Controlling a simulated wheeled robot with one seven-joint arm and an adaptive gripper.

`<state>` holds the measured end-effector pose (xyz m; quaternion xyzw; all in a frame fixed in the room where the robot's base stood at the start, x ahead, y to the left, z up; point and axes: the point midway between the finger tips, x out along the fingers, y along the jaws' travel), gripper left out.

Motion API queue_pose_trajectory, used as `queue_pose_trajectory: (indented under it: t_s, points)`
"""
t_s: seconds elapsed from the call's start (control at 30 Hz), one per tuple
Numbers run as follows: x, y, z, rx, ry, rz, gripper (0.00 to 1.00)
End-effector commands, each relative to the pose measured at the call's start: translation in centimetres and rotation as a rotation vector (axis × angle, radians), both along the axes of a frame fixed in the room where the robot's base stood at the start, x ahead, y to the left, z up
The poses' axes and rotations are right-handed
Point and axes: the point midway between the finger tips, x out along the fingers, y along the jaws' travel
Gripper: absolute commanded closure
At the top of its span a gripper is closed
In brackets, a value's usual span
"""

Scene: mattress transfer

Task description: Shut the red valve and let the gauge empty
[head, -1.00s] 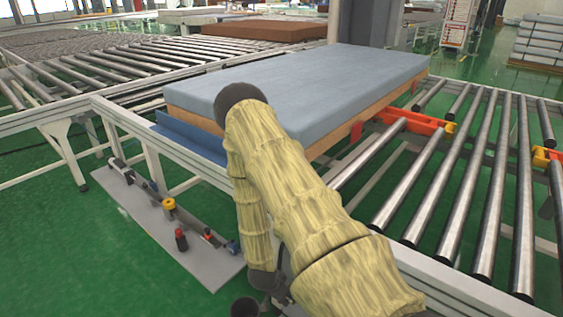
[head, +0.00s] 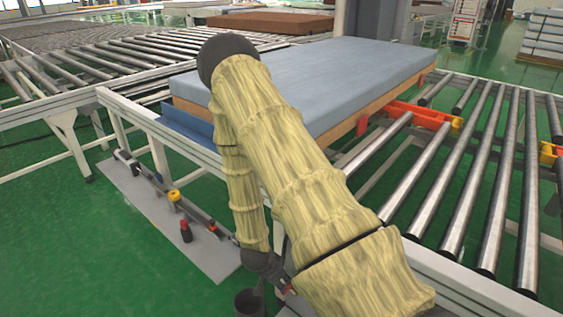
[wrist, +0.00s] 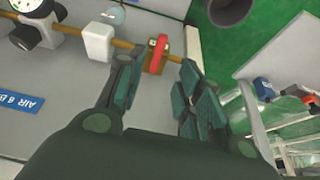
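The red valve handle (wrist: 157,50) sits on a brass pipe (wrist: 75,33) at the top middle of the wrist view. My gripper (wrist: 160,68) is open, its two dark green fingers apart. In the picture the red handle lies in line with the gap between the fingertips; I cannot tell whether they touch it. The round white gauge (wrist: 28,4) is at the upper left, cut by the frame edge, and its reading is too small to tell. In the head view my yellow-sleeved arm bends down at the lower middle, and the valve and gauge cannot be made out.
A white block (wrist: 99,41) sits on the pipe beside the valve. A blue label (wrist: 22,103) is on the grey panel (wrist: 70,85). In the head view, a grey floor plate (head: 212,262) bears a red-topped part (head: 185,230). A blue mattress (head: 330,75) lies on the roller conveyor.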

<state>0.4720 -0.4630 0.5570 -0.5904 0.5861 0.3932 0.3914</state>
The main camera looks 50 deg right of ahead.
Motion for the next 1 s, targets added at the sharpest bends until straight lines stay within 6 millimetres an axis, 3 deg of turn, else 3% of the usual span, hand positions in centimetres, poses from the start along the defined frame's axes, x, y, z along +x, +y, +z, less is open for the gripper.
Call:
queue_pose_trajectory:
  t_s: [0.3, 1.0]
  points:
    - [0.0, 1.0, 2.4, 0.001, 0.000, 0.000, 0.64]
    - [-0.1, 1.2, 2.5, 0.001, 0.004, 0.010, 0.64]
